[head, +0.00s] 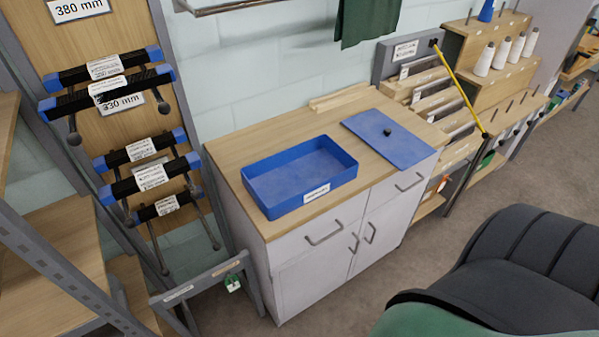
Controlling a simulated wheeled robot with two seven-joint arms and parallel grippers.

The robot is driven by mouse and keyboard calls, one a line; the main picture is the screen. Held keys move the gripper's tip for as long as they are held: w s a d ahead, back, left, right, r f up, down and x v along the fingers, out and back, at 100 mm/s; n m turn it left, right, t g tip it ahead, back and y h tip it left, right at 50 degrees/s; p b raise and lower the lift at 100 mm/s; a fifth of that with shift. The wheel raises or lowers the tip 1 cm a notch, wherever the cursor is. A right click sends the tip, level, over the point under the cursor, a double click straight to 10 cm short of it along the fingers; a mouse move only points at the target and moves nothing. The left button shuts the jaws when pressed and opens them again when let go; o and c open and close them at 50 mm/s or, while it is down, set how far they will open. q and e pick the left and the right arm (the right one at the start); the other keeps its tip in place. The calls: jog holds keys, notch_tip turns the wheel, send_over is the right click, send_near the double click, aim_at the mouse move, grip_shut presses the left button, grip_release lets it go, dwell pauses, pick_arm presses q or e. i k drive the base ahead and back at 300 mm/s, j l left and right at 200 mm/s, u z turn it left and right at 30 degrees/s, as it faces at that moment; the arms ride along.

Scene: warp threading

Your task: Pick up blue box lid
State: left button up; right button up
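The blue box lid (372,146) lies flat on the right part of the wooden cabinet top, with a small dark knob (388,131) near its middle. The open blue box (285,203) stands left of it on the same top, with a white label on its front wall. The box's inside shows and looks empty. The lid and box are apart. Neither of my grippers is in view, and nothing touches the lid.
The wooden cabinet top (240,143) has a little free room around box and lid. A wooden strip (338,98) lies at its back edge. A sorting rack with a yellow rod (460,88) stands to the right. A dark chair (520,260) is at front right. Bar racks (150,178) hang left.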

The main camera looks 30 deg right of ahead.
aim_at(402, 149)
jog(key=z, duration=1.65)
